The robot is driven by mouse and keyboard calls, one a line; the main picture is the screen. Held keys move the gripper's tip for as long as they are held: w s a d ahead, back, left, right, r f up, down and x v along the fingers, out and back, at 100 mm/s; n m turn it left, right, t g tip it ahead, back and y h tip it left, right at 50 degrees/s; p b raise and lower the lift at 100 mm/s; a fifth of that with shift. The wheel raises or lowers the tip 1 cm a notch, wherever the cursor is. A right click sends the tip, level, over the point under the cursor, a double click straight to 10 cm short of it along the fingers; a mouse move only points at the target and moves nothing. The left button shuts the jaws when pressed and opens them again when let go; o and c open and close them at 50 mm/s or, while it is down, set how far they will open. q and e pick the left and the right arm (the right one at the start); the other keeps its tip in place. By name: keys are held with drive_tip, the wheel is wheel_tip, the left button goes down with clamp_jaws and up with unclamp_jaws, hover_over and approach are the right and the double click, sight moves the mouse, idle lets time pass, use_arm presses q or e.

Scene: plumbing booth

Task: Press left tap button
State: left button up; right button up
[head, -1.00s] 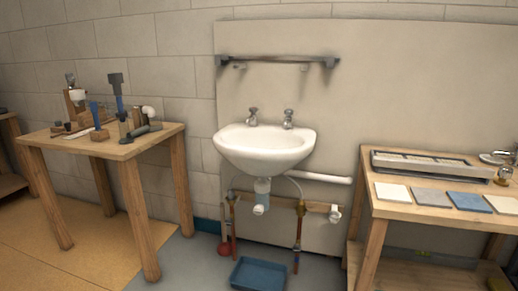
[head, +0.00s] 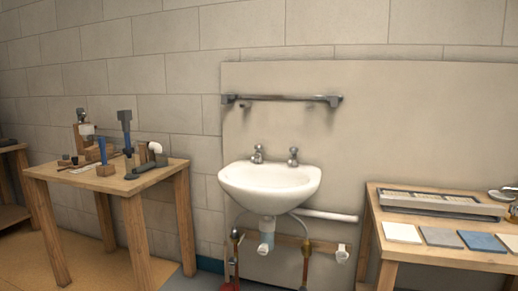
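The left tap (head: 257,154) is a small metal tap standing on the back left rim of the white sink (head: 270,188). A similar right tap (head: 293,156) stands on the back right rim. The buttons on top of the taps are too small to make out clearly. The sink is fixed to a pale wall panel (head: 430,130) in the middle of the head view. Neither of my grippers is in view.
A wooden table with tools (head: 60,177) stands at the left. Another wooden table with tiles (head: 386,240) stands at the right. A metal rail (head: 285,98) hangs above the sink. Pipes (head: 318,215) run below it. The space before the sink looks clear.

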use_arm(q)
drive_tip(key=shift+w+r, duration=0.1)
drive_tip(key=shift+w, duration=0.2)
